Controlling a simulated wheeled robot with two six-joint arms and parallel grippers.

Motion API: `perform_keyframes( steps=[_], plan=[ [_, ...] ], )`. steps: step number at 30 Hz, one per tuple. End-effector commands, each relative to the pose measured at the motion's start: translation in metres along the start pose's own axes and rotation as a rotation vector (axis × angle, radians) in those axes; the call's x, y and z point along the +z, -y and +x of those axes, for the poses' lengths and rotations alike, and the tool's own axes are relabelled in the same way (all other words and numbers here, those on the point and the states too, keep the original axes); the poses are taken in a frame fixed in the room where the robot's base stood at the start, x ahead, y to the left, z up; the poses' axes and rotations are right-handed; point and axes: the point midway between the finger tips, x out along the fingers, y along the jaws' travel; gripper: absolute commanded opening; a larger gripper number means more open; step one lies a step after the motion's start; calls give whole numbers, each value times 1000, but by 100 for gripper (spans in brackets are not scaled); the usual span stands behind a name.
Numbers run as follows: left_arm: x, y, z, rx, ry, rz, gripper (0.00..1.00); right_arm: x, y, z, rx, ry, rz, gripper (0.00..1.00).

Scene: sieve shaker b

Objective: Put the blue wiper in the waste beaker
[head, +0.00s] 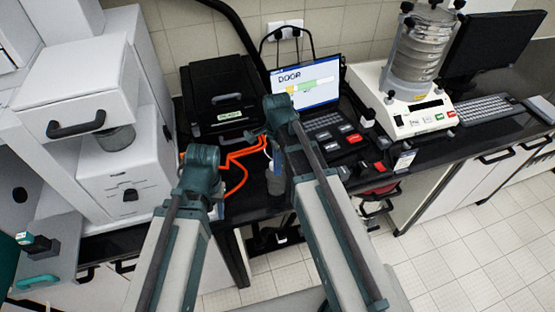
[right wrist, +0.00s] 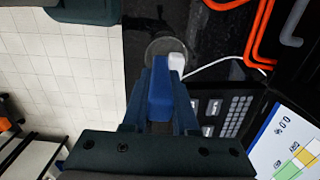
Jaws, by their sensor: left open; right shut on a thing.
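My right gripper (right wrist: 160,100) is shut on the blue wiper (right wrist: 160,92), which lies lengthwise between its fingers in the right wrist view. A clear round glass vessel (right wrist: 153,50), likely the waste beaker, is just beyond the fingertips on the black bench. I cannot tell whether the wiper is above its opening or beside it. In the head view my right gripper (head: 274,178) hangs below its wrist over the bench's front part, and the wiper is not clear there. My left gripper (head: 212,208) is open, low at the left, its fingers mostly hidden by my arm.
A small white object (right wrist: 176,63) is by the glass rim. Orange tubing (head: 235,165) runs close to my right gripper. A black case (head: 221,95), a laptop (head: 305,85) and a sieve shaker (head: 415,75) stand on the bench. A white cabinet unit (head: 120,165) stands left.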

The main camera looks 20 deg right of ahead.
Motion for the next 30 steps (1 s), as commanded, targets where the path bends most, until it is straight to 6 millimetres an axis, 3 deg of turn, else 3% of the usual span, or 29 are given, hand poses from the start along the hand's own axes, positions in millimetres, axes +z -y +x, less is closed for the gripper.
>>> perform_keyframes(
  steps=[8,9,13,23,30],
  plan=[
    [0,0,5,0,0,2,50,0,0,6,0,0,0,0],
    [0,0,5,0,0,2,50,0,0,5,0,0,0,32],
    [0,0,5,0,0,1,50,0,0,5,0,0,0,56],
    [0,0,5,0,0,1,50,0,0,5,0,0,0,57],
    [0,1,-7,0,0,-1,50,0,0,-7,0,0,0,57]
  ],
)
